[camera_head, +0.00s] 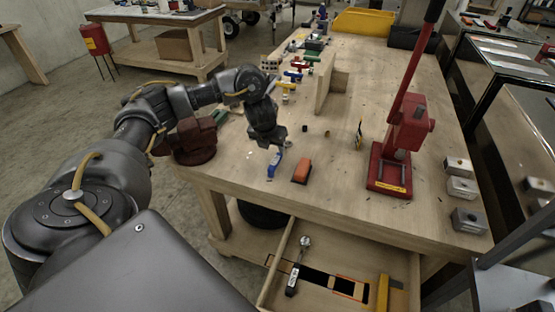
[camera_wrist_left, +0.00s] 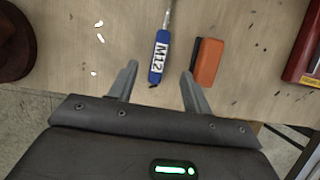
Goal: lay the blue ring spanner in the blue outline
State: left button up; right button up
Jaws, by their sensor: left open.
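The blue ring spanner (camera_head: 274,164) lies on the workbench near its front edge. In the left wrist view its blue handle (camera_wrist_left: 160,57) bears a white M12 label, and its metal shank runs out of the top of the picture, so its far end is hidden there. My left gripper (camera_head: 269,143) is open and empty above the handle. In the left wrist view its two fingers (camera_wrist_left: 159,78) appear on either side of the handle's lower end. I cannot make out a blue outline; the open drawer (camera_head: 290,262) shows dark cutouts with orange-red edging. My right gripper is out of view.
An orange-and-black block (camera_head: 301,171) lies close right of the spanner. A red press (camera_head: 396,160) stands further right, and a dark red vice (camera_head: 192,140) is at the left edge. A ratchet (camera_head: 293,280) and a yellow tool (camera_head: 382,292) lie in the drawer.

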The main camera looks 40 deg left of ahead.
aim_at(276, 158)
pick_arm(q)
jog(key=b+x, duration=0.1)
jog(key=x, duration=0.3)
jog(key=shift+w+d+f, duration=0.1)
jog(key=shift+d+f, duration=0.05)
jog(key=shift+w+f, duration=0.1)
jog(key=shift+f, duration=0.1)
jog(key=x, duration=0.4)
jog(key=shift+a+f, duration=0.2)
jog(key=shift+f, duration=0.2)
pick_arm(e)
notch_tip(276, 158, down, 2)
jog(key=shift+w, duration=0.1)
pick_arm(q)
jog(key=shift+r, duration=0.1)
jog(key=shift+c, duration=0.3)
grip_shut()
